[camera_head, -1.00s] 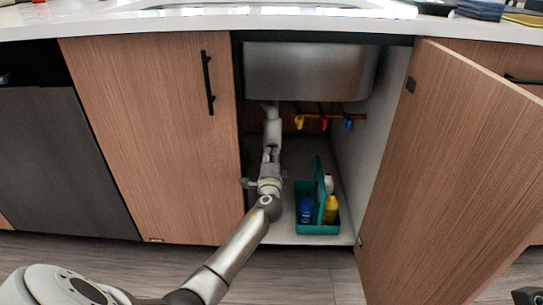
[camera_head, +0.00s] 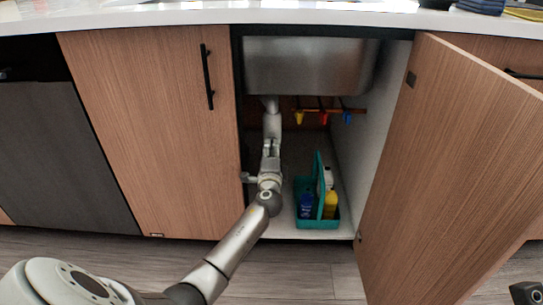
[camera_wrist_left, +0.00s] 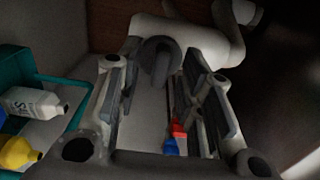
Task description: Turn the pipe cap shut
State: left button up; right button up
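The white drain pipe (camera_head: 270,104) hangs below the sink at the left of the open cabinet. It also shows in the left wrist view (camera_wrist_left: 215,45), where a dark grey round cap (camera_wrist_left: 160,60) sits on it. My left gripper (camera_head: 271,143) reaches into the cabinet, just below and in front of the pipe. In the left wrist view its two fingers (camera_wrist_left: 162,78) stand apart, with the cap between their far ends. I see gaps beside the cap, so the fingers do not look closed on it. The cap is hidden in the head view.
A teal caddy (camera_head: 317,222) with bottles stands on the cabinet floor, right of my left arm. Yellow, red and blue valve handles (camera_head: 323,118) hang behind. The steel sink (camera_head: 308,66) is overhead. The open door (camera_head: 455,170) bounds the right.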

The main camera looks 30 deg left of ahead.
pick_arm(q)
jog(key=v, duration=1.2)
jog(key=shift+f, duration=0.15)
